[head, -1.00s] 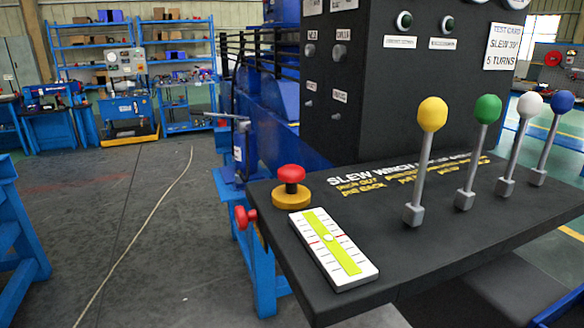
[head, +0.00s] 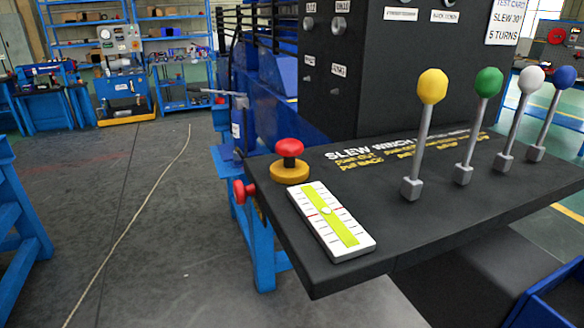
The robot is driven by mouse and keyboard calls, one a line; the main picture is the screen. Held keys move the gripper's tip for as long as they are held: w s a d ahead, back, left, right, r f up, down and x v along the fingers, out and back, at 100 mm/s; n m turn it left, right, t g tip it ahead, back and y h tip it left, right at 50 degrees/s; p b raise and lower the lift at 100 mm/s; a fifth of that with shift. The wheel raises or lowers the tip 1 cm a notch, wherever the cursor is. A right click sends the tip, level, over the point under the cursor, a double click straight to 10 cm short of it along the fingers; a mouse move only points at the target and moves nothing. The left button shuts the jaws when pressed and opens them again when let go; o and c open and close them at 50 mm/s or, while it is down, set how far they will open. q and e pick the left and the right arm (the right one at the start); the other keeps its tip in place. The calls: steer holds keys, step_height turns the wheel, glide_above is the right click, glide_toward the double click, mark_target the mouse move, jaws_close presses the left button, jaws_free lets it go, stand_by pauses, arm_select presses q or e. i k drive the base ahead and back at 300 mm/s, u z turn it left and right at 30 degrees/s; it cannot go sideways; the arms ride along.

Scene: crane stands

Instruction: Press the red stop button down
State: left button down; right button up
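The red stop button (head: 289,147) is a mushroom head on a short dark stem above a yellow round base (head: 289,172). It stands raised at the left back corner of the black console top (head: 420,212). A second red knob (head: 244,191) sticks out from the console's left side, below the button. Neither of my grippers shows in the head view, and nothing touches the button.
A white and yellow-green level gauge (head: 331,222) lies in front of the button. Levers with yellow (head: 432,86), green (head: 488,82), white (head: 531,79) and blue (head: 564,77) knobs stand to the right. A black panel (head: 400,70) rises behind. Open floor (head: 150,230) lies left.

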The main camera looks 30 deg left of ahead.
mark_target(290, 148)
steer(key=z, duration=2.6)
steer(key=k, duration=0.4)
steer(key=u, duration=2.55)
